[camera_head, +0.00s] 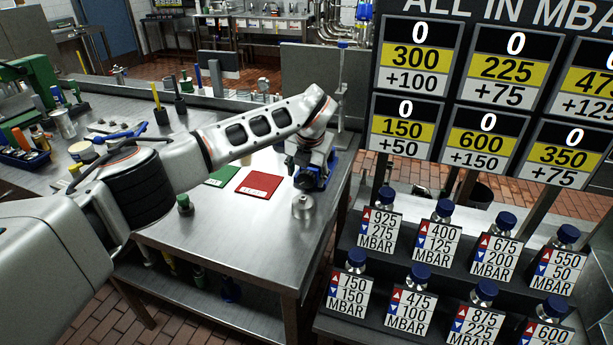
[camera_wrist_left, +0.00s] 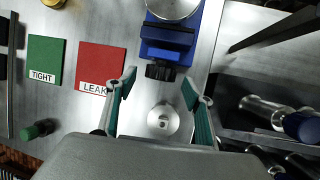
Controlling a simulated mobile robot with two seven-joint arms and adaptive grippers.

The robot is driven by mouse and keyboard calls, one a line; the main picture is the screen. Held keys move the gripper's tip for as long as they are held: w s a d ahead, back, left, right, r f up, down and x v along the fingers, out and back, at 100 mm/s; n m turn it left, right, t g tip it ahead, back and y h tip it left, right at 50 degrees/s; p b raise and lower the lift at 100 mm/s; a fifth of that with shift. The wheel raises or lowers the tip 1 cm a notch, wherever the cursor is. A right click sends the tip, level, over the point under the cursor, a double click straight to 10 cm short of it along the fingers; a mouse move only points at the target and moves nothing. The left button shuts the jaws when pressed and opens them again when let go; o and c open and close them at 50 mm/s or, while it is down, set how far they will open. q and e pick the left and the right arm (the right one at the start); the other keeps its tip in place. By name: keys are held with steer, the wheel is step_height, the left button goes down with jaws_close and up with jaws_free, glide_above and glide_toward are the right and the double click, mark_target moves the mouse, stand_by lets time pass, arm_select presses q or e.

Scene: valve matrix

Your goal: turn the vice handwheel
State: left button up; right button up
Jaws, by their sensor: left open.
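The blue vice (camera_wrist_left: 168,42) shows at the top of the left wrist view, with a round silver part at its top edge. Its black ribbed handwheel (camera_wrist_left: 160,72) faces my left gripper (camera_wrist_left: 159,88). The gripper is open and empty, one finger on each side of the handwheel's line, with the wheel at or just past the fingertips. I cannot tell whether they touch it. In the head view my left gripper (camera_head: 308,180) is over the steel table and largely covers the vice (camera_head: 331,164). My right gripper is not in view.
A silver knobbed weight (camera_wrist_left: 163,120) stands on the table between and below the fingers. A green TIGHT mat (camera_wrist_left: 45,60) and a red LEAK mat (camera_wrist_left: 101,66) lie left. The rack of blue-capped valves (camera_head: 415,265) stands right, below a pressure board (camera_head: 490,85).

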arm_select(q)
steer(key=shift+x, duration=1.05)
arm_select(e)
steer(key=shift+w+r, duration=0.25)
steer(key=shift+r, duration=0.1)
arm_select(q)
steer(key=c, duration=1.1)
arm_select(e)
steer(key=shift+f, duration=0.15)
arm_select(q)
steer(key=shift+d, duration=0.1)
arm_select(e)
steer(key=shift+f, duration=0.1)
arm_select(q)
steer(key=shift+s+d+f+m+t+y+b, duration=0.1)
steer(key=shift+m+t+y+b, duration=0.1)
steer(key=shift+y+b, duration=0.3)
steer(key=shift+d+f+m+t+y+b, duration=0.1)
steer(key=shift+t+y+b, duration=0.15)
steer(key=shift+y, duration=0.45)
steer(key=shift+t+y+b, duration=0.25)
steer(key=shift+y+b, duration=0.45)
steer(key=shift+r, duration=0.1)
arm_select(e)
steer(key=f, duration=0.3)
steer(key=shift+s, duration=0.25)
